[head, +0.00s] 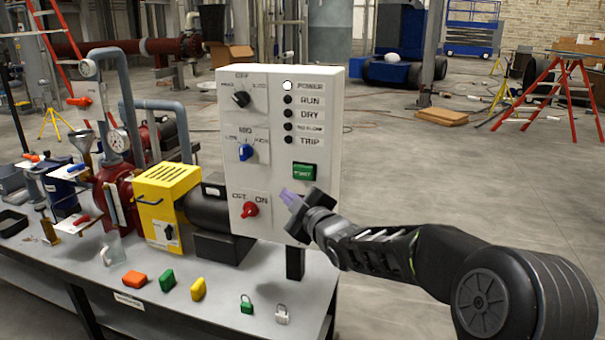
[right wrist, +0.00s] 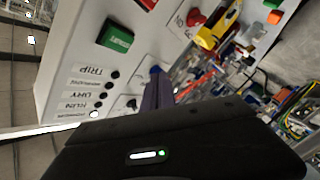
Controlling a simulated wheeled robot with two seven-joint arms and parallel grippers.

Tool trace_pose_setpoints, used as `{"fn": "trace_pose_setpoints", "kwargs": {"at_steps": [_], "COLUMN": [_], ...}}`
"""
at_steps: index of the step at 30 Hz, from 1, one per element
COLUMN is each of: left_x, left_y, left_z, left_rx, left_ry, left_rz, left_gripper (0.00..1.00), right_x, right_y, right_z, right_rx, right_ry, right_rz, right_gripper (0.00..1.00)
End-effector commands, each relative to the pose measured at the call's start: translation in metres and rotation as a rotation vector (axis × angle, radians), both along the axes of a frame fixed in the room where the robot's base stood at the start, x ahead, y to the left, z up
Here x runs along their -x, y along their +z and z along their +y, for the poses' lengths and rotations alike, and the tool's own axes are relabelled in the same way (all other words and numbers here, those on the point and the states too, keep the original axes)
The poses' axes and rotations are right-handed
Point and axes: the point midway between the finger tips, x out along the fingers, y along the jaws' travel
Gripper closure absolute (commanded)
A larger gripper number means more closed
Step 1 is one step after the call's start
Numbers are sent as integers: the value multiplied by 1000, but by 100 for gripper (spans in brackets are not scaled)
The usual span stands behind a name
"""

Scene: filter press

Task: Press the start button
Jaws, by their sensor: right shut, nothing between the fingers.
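The green start button (head: 304,171) sits at the lower right of the white control box (head: 327,115), under a column of indicator lamps. It also shows in the right wrist view (right wrist: 116,38) at the upper left. My right gripper (head: 287,196) is shut and empty, in front of the box, just below and left of the button in the head view. Its purple-grey fingertips (right wrist: 158,88) point toward the panel and look apart from the button. Only the power lamp (head: 287,85) is white; the run, dry and trip lamps are dark. My left gripper is not in view.
The panel also has a black knob (head: 241,99), a blue knob (head: 245,152) and a red knob (head: 250,209) near my fingers. A yellow pump housing (head: 165,203) stands left of the box. Several coloured blocks and padlocks lie along the bench's front edge (head: 217,319).

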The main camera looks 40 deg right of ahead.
Motion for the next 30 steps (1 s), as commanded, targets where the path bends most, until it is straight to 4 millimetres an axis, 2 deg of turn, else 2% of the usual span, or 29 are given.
{"fn": "trace_pose_setpoints", "kwargs": {"at_steps": [11, 16, 30], "left_x": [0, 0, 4], "left_y": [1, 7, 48], "left_z": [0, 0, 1], "left_rx": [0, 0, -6], "left_ry": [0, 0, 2], "left_rz": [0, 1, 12], "left_gripper": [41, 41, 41], "right_x": [0, -4, -34], "right_y": [2, 3, 5], "right_z": [-1, -6, -51], "right_rx": [3, 1, 2], "right_ry": [-2, -3, -3], "right_rz": [-2, -1, 1], "right_gripper": [100, 100, 100]}}
